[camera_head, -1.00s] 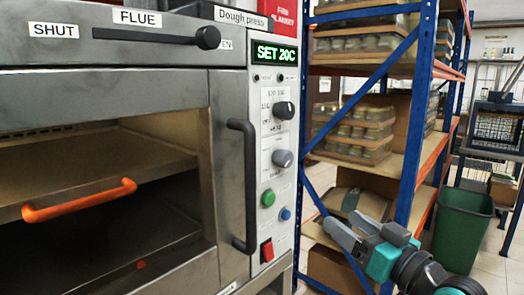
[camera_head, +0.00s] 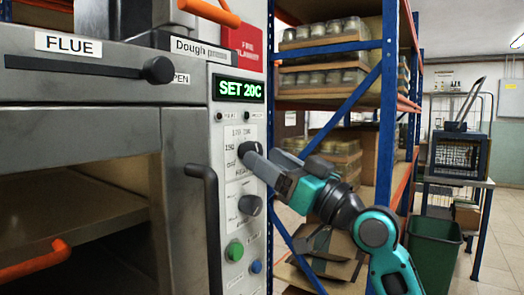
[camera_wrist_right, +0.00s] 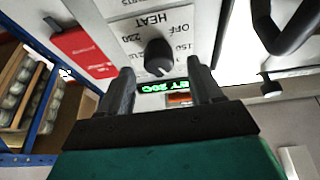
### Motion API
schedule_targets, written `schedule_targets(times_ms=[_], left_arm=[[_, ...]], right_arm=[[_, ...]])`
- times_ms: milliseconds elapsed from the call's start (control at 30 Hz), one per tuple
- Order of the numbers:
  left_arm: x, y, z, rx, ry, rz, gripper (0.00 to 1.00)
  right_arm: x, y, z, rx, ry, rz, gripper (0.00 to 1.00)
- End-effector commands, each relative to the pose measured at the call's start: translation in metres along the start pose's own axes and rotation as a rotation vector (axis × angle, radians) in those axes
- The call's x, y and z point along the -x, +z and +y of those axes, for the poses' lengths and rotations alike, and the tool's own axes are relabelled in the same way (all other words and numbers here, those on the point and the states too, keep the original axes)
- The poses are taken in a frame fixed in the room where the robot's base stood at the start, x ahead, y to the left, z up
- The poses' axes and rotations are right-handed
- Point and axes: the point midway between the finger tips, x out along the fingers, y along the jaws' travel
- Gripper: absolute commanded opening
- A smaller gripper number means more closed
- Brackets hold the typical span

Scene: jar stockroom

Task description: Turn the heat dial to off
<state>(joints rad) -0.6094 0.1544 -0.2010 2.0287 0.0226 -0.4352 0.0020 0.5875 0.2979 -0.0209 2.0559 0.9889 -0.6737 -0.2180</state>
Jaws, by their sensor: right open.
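The heat dial (camera_head: 246,149) is a black knob on the oven's pale control panel, below a green display (camera_head: 239,89) reading SET 20C. The right wrist view shows the dial (camera_wrist_right: 158,55) beside the words HEAT and OFF, upside down; I cannot tell clearly where its pointer stands. My right gripper (camera_head: 268,168) reaches in from the right with its fingertips at the dial, partly hiding it. In the right wrist view the gripper (camera_wrist_right: 162,88) is open, its fingers either side of the dial's line and apparently not clamped on it. My left gripper is out of view.
A grey knob (camera_head: 250,205), a green button (camera_head: 235,250) and a blue button (camera_head: 256,266) sit below the dial. A dark vertical door handle (camera_head: 207,220) is just left. The blue shelf rack (camera_head: 388,110) with jars stands close behind my right arm.

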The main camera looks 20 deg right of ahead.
Motion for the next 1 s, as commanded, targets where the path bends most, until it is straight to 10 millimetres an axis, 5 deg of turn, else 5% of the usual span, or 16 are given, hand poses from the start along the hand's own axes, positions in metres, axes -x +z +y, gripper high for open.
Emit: schedule_targets(times_ms=[200, 500, 1000], left_arm=[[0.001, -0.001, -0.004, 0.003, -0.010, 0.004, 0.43], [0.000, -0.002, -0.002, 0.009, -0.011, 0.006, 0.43], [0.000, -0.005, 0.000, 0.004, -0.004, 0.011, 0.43]], right_arm=[[-0.020, 0.000, 0.000, 0.000, 0.001, 0.001, 0.65], [-0.022, 0.001, 0.001, 0.000, 0.001, -0.001, 0.65], [-0.022, 0.001, 0.001, 0.000, 0.001, -0.001, 0.18]])
